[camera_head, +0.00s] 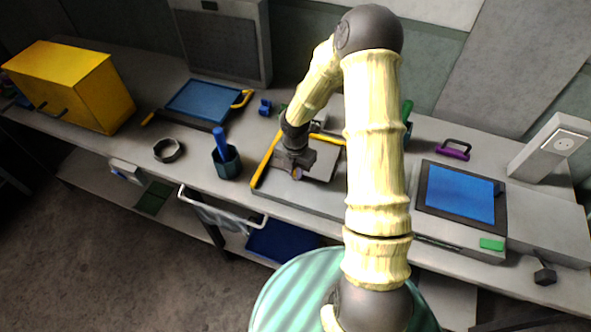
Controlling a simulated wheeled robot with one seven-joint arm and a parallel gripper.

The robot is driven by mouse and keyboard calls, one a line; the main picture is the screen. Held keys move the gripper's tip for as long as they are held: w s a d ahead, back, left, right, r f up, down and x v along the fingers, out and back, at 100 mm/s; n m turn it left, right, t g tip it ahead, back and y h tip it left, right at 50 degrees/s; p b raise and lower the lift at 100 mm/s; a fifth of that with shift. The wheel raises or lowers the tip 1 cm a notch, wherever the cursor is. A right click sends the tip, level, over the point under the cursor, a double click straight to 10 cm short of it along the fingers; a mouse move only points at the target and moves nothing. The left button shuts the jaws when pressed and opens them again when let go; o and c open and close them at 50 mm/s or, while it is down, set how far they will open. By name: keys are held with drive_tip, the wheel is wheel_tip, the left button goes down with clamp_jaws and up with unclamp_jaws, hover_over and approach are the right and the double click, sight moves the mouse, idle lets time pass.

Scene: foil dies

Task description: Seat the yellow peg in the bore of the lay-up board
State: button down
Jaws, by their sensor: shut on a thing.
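My gripper (297,170) is low over the lay-up board (318,200), near its front left part. It is shut on a small yellowish thing, likely the yellow peg (297,174), of which only a small end shows under the dark jaws. The board is a flat grey slab with a dark panel and yellow strips along its left and back edges. The bore cannot be made out. I cannot tell whether the peg touches the board. My arm hides the board's right part.
A yellow box (70,85) stands far left. A purple handle (454,150) lies behind the tablet.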

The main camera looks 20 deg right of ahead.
drive_tip(key=c, duration=1.4)
unclamp_jaws()
drive_tip(key=shift+f, duration=0.1)
wheel_tip(320, 180, up, 12)
drive_tip(key=shift+w+r, duration=0.1)
drive_tip(key=shift+a, duration=0.15)
